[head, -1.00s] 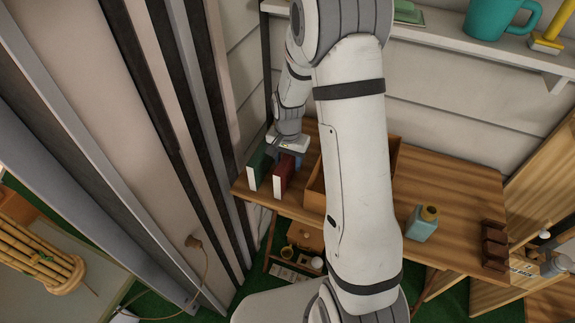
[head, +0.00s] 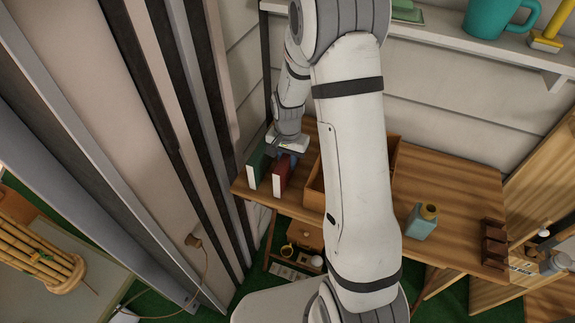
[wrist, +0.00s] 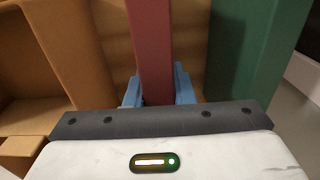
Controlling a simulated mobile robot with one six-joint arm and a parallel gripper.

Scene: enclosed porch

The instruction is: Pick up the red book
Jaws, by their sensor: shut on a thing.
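The red book (head: 281,176) stands upright on the wooden desk, its pale end facing the front edge. It also shows in the wrist view (wrist: 150,40), between the two blue fingers. My gripper (wrist: 157,88) is shut on the red book, one finger on each side of it. In the head view my gripper (head: 287,155) comes down over the book's rear part and hides some of it. I cannot tell whether the book's bottom touches the desk.
A green book (head: 257,168) stands just left of the red book. An open wooden box (head: 316,186) is close on the right. A blue bottle (head: 422,222) and a dark brown rack (head: 495,245) stand farther right on the desk (head: 455,185). A wall shelf (head: 440,42) runs above.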

